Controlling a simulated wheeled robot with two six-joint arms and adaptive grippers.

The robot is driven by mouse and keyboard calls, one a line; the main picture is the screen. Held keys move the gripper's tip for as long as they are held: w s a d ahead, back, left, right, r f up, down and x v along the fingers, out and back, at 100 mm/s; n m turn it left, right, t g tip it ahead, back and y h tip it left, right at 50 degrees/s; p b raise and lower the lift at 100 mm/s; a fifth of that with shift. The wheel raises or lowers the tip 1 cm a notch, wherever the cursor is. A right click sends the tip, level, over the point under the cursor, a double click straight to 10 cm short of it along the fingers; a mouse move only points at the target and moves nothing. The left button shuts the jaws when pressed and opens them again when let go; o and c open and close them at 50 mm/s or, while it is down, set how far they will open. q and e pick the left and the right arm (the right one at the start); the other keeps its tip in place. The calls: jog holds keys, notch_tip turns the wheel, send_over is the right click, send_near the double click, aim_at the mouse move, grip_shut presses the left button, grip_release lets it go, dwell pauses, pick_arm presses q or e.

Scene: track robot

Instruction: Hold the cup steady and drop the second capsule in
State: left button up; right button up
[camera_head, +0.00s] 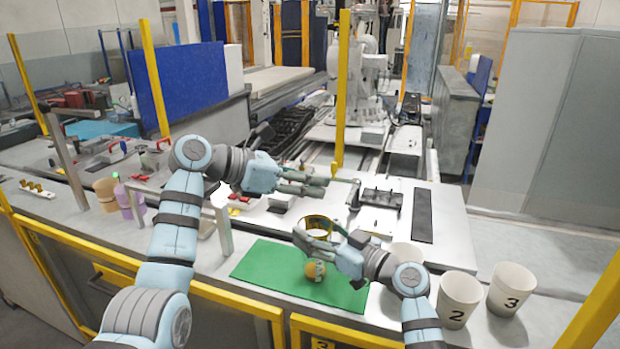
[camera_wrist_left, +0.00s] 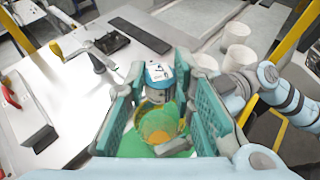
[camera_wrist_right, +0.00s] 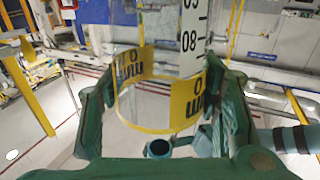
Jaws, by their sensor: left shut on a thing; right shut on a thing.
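A clear cup with a yellow band (camera_head: 317,222) stands upright over the green mat (camera_head: 262,262). My right gripper (camera_head: 316,243) is shut around its side; the right wrist view shows the yellow band (camera_wrist_right: 150,127) between the fingers and dark scale marks. My left gripper (camera_head: 325,186) is higher, above the cup. In the left wrist view a white and blue capsule (camera_wrist_left: 159,75) with a dark mark is between its fingertips, and the cup's yellow ring (camera_wrist_left: 158,112) shows below. A round orange and teal thing (camera_head: 315,270) shows low at the cup; I cannot tell whether it is inside.
White cups marked 2 (camera_head: 458,298) and 3 (camera_head: 511,288) stand at the right; another pale cup (camera_head: 405,254) is partly hidden by my right arm. A brown cup (camera_head: 105,193) and a purple bottle (camera_head: 127,200) stand at the left. A metal frame (camera_head: 222,228) stands left of the mat.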

pick_arm(q)
notch_tip(320, 180, down, 7)
jog(key=shift+r, duration=0.2)
dwell(0.4)
dwell(0.4)
jog(key=o, duration=1)
jog(key=shift+c, duration=0.2)
dwell(0.6)
dwell(0.7)
notch_tip(320, 180, up, 6)
pick_arm(e)
jog(key=o, duration=1.4)
jog(key=shift+c, duration=0.2)
